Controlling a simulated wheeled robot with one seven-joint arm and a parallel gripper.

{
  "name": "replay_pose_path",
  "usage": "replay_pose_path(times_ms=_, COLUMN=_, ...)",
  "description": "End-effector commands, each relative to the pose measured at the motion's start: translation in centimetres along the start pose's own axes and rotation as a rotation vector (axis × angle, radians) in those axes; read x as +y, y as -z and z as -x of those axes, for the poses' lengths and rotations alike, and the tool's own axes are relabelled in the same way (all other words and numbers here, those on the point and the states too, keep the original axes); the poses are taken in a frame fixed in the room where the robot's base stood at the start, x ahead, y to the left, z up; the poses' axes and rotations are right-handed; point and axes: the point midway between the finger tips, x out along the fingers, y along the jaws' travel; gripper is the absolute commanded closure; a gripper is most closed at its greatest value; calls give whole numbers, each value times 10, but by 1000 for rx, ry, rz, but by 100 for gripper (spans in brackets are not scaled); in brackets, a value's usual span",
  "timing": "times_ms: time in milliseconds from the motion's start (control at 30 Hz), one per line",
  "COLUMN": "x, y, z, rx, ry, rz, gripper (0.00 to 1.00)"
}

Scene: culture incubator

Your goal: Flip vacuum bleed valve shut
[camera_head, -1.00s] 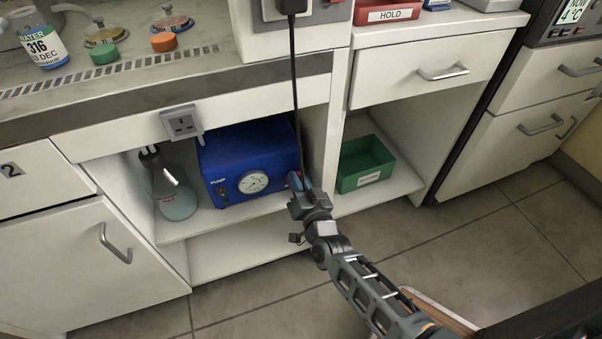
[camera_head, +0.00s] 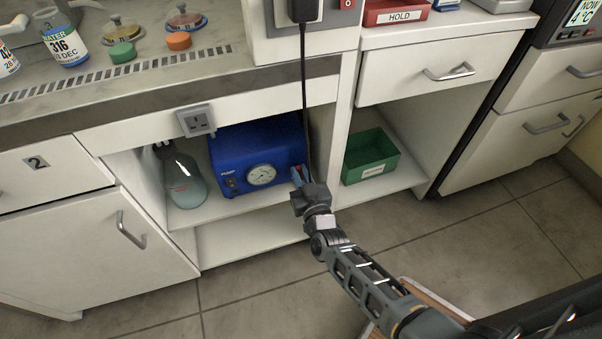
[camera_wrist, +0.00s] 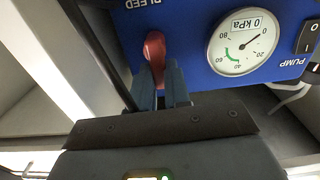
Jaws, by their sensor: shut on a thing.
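The blue vacuum pump (camera_head: 255,150) stands on the cupboard shelf, with a round white gauge (camera_head: 261,174) on its front. In the wrist view the upside-down gauge (camera_wrist: 242,42) reads near 0 kPa. The red bleed valve lever (camera_wrist: 154,48) sits beside the gauge under the BLEED label (camera_wrist: 147,4). My gripper (camera_wrist: 161,84) is shut on the red lever, with its two blue-grey fingers on either side of it. In the head view my gripper (camera_head: 298,176) is at the right end of the pump front and hides the lever there.
A black cable (camera_head: 305,90) hangs down close to my gripper. A glass flask (camera_head: 184,180) stands left of the pump. A green bin (camera_head: 368,168) is on the shelf to the right, beyond a white upright panel. A pump switch (camera_wrist: 308,36) is beside the gauge.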

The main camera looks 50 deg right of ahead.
Motion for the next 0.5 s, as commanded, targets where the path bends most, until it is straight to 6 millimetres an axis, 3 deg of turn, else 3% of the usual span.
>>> replay_pose_path(times_ms=267, x=0, y=-2, z=1, rx=-3, ry=1, rz=3, gripper=100)
replay_pose_path(times_ms=300, x=0, y=-2, z=1, rx=-3, ry=1, rz=3, gripper=81)
replay_pose_path(times_ms=500, x=0, y=-1, z=0, rx=-2, ry=1, rz=2, gripper=62)
